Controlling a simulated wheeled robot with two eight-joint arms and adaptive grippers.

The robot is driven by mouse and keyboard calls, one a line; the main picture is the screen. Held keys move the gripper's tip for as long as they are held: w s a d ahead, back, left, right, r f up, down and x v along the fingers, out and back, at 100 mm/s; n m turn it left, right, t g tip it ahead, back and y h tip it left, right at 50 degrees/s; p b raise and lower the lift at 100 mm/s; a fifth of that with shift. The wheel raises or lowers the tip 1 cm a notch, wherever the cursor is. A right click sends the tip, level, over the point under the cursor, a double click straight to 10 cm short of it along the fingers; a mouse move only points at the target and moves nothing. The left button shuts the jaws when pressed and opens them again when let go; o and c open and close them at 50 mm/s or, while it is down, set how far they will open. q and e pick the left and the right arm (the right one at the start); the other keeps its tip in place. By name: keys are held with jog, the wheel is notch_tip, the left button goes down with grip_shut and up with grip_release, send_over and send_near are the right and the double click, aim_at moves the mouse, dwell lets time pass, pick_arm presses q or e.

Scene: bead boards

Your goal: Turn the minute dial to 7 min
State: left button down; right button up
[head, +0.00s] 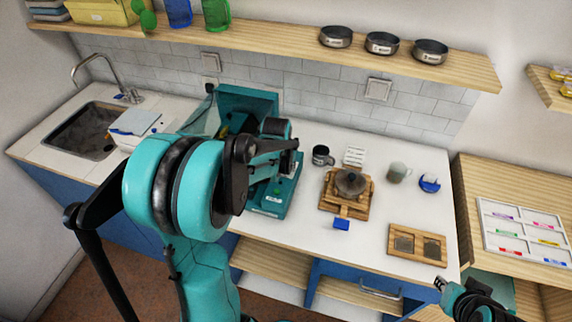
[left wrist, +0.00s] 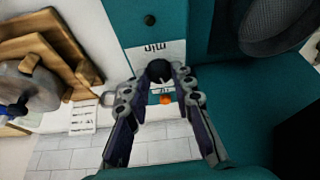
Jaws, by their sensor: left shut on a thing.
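The teal machine (head: 273,198) stands on the counter, partly hidden behind my left arm. In the left wrist view its teal front carries a white panel with an upside-down "min" label (left wrist: 154,48). The minute dial (left wrist: 158,70) is a dark round knob beside that label. My left gripper (left wrist: 156,78) is shut on the dial, one finger on each side. The fingers hide much of the dial's scale, and I cannot read its setting. A small orange spot (left wrist: 166,99) shows just past the dial. My right gripper (head: 440,284) is at the lower right, away from the machine; its jaws are too small to read.
A wooden stand with a grey pot (head: 350,182), a dark mug (head: 322,155), a blue block (head: 341,224) and a wooden tray (head: 417,228) are right of the machine. A sink (head: 84,130) is at left.

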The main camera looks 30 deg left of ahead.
pick_arm(q)
jog(key=shift+m+h, duration=0.3)
jog(key=shift+m, duration=0.3)
jog(key=c, duration=1.3)
grip_release()
jog(key=v, duration=1.2)
jog(key=shift+a, duration=0.1)
